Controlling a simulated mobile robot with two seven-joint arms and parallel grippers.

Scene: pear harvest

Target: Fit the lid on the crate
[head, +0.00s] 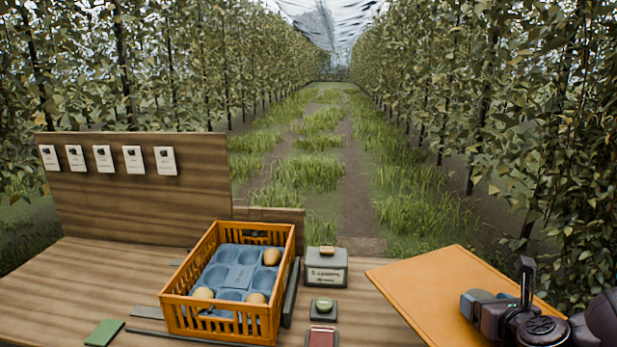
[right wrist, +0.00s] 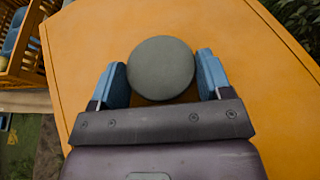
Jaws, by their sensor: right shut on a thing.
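The orange slatted crate (head: 270,328) stands on the wooden bench, open at the top. Inside is a blue moulded tray (head: 241,277) with several yellow-brown pears, some in its corners. The lid (head: 415,290) is a flat orange panel at the right, apart from the crate. My right gripper (head: 497,303) is over the lid. In the right wrist view, its blue fingers (right wrist: 162,80) are shut on the round grey knob (right wrist: 161,68) of the lid. A corner of the crate (right wrist: 22,68) shows at upper left there. My left gripper is not in view.
Between crate and lid stand a grey box with a label (head: 326,268), a small device with a green button (head: 323,308) and a red pad (head: 321,337). A green block (head: 104,333) lies at front left. A wooden backboard (head: 130,195) with several white cards stands behind.

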